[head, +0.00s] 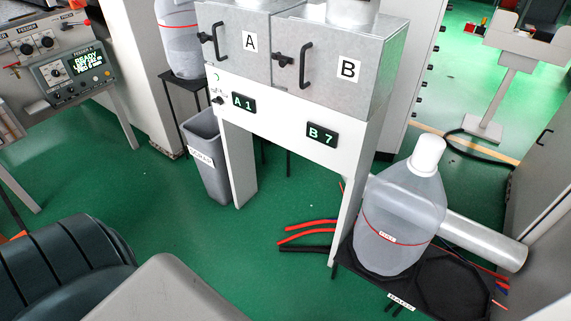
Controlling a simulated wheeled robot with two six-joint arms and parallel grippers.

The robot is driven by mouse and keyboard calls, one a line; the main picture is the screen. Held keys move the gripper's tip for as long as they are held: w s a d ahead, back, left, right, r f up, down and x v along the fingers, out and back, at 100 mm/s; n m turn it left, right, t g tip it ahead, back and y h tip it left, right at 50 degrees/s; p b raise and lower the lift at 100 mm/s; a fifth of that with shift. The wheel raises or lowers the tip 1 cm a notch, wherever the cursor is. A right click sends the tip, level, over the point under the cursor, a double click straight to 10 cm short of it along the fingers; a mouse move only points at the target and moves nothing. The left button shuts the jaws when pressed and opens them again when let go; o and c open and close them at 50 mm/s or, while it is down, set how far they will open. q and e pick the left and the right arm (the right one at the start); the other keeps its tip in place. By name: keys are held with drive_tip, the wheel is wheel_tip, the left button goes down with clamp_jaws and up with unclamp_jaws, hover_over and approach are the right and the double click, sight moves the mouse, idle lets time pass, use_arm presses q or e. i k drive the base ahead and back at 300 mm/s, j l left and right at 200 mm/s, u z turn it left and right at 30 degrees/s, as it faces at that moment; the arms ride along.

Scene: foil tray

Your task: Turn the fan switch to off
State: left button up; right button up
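A small black knob (218,100) sits on the white front panel (285,115) of the metal cabinet, at its left edge. It may be the fan switch, but the marks around it are too small to read, and I cannot tell its setting. A small green mark shows above it. Neither of my grippers is in view.
Cabinet doors A (235,52) and B (325,65) are shut. Displays read A1 (244,104) and B7 (322,134). A grey drain bin (207,165) stands below left. A large bottle (400,225) stands on a black tray at right.

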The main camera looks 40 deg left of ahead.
sight(219, 101)
drive_tip(key=u, duration=1.6)
